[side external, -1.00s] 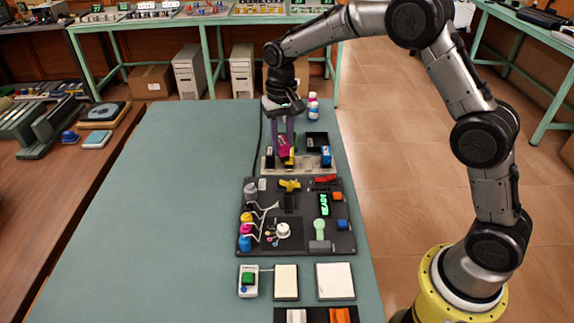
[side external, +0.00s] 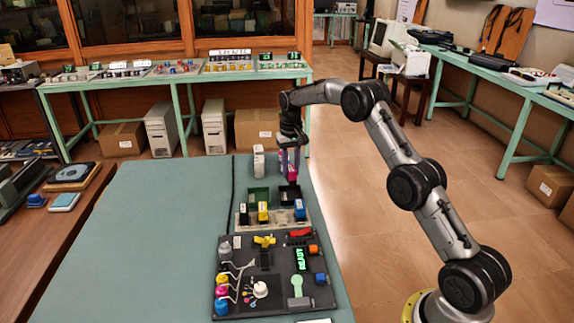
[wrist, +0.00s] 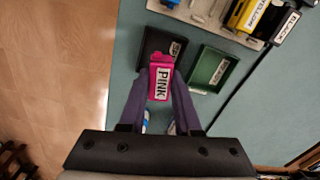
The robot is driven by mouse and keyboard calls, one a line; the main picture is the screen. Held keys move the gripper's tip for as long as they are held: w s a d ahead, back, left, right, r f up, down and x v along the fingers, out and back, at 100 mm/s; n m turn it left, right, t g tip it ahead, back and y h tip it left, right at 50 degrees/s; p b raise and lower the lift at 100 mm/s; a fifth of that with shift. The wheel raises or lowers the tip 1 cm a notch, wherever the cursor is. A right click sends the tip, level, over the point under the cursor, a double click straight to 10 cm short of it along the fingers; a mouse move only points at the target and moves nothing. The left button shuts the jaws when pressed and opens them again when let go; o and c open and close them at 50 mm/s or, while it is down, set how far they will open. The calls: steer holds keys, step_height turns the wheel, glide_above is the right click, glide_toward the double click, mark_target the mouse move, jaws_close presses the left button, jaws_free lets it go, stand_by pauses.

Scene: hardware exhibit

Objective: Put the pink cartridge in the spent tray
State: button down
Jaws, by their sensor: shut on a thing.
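The pink cartridge (side external: 292,174) is held upright in my gripper (side external: 291,166), above the black tray (side external: 290,193) in the side view. In the wrist view the cartridge (wrist: 161,78) reads "PINK" and sits between the two purple-grey fingers of my gripper (wrist: 160,92). The black tray (wrist: 150,40) lies behind it there, with a partly hidden label that seems to start with "SP". The cartridge covers part of that tray, and I cannot tell the exact gap between them.
A green tray (side external: 259,196) stands left of the black one. The pale rack (side external: 272,221) holds black (side external: 243,212), yellow (side external: 263,213) and blue (side external: 299,209) cartridges. A white bottle (side external: 258,159) stands behind the trays. A control panel (side external: 268,283) lies in front. The mat's left side is clear.

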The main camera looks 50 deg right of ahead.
mark_target(291, 183)
steer(key=shift+f, duration=2.4)
steer(key=shift+f, duration=0.65)
stand_by(0.4)
steer(key=shift+c, duration=0.7)
jaws_free()
steer(key=shift+r, duration=3.75)
steer(key=shift+a, duration=0.15)
